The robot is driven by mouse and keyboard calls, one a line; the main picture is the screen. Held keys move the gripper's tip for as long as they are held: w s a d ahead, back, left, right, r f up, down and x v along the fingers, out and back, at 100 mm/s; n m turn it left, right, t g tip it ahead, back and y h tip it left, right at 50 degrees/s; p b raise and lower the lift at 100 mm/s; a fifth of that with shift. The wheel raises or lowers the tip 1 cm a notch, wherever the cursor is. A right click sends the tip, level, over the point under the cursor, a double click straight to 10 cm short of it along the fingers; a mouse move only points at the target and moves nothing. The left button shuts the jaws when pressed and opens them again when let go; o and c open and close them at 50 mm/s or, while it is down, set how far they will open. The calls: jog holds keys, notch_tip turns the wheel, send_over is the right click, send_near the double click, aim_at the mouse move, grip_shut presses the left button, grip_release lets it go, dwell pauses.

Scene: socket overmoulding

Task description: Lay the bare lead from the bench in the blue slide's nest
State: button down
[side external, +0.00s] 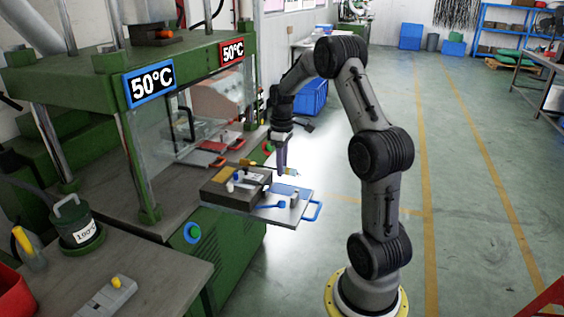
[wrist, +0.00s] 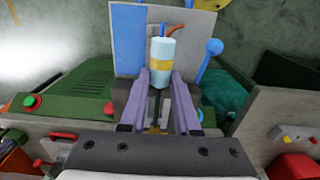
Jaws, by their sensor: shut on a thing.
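My gripper (side external: 282,168) is shut on a lead, which it holds above the front of the press. In the wrist view, the purple fingers (wrist: 160,98) close on the lead's dark cord. The lead's light-blue and yellow end (wrist: 161,62) sticks out past the fingertips, with an orange and a blue wire at its tip. This end also shows in the side view (side external: 287,172). The blue slide (side external: 297,196), with its blue handle (side external: 313,210), lies below and right of the gripper. I cannot make out the nest.
A dark block (side external: 232,198) with small parts on it stands left of the slide. The green press (side external: 125,130) rises at the left. A grey bench (side external: 160,280) with a pot (side external: 76,228) is in the front left.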

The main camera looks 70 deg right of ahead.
jog(key=shift+f, duration=3.45)
jog(key=c, duration=0.6)
grip_release()
jog(key=shift+o, duration=0.2)
notch_tip(320, 180, up, 14)
jog(key=shift+f, duration=0.1)
